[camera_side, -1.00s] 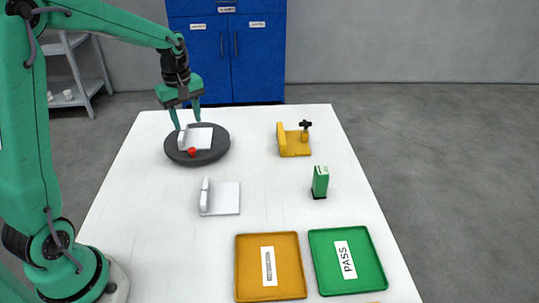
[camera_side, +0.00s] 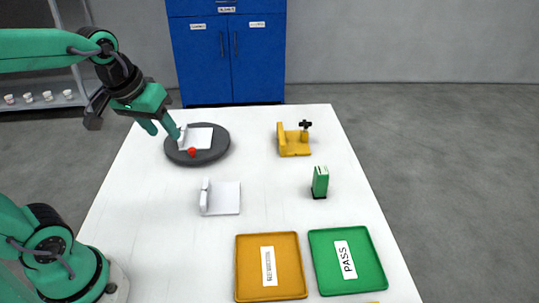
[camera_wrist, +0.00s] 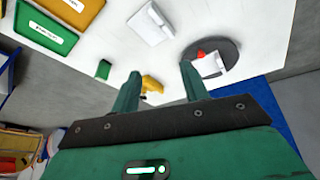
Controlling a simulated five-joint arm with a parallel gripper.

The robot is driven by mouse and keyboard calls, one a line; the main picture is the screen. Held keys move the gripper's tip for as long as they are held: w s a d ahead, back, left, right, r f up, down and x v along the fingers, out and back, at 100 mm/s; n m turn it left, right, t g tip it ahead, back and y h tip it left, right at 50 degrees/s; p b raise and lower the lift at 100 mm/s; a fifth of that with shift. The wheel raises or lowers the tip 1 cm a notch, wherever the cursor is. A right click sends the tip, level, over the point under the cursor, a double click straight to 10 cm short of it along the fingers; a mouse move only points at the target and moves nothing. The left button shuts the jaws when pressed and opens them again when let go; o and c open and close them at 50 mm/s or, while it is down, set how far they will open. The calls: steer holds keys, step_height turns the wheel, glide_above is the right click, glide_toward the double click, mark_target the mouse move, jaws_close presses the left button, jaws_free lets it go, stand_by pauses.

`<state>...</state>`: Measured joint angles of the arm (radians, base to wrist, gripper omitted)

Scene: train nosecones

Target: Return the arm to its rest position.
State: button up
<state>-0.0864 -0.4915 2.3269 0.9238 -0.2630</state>
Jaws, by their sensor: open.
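My gripper (camera_side: 163,128) is green with a dark wrist and is in the air at the table's left edge, beside the dark round plate in the side view. Its two fingers are apart with nothing between them. In the wrist view my gripper (camera_wrist: 160,85) points out over the table, its fingers spread.
The dark round plate (camera_side: 209,155) holds a white bracket and a red part (camera_side: 192,152). A second white bracket (camera_side: 226,198), a yellow fixture (camera_side: 293,149), a green block (camera_side: 320,182), an orange tray (camera_side: 240,268) and a green PASS tray (camera_side: 374,270) stand on the white table (camera_side: 150,230).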

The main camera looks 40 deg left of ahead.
steer(key=shift+s+d+f+m+t, duration=0.1)
steer(key=shift+s+d+m+t, duration=0.1)
steer(key=shift+s+d+m, duration=0.4)
steer(key=shift+s+d+f+m+t, duration=0.2)
steer(key=shift+s+m, duration=0.55)
steer(key=shift+s, duration=0.35)
steer(key=shift+s+d+f+m+t, duration=0.1)
steer(key=shift+s+d+m+t, duration=0.1)
steer(key=shift+s+d+m, duration=0.4)
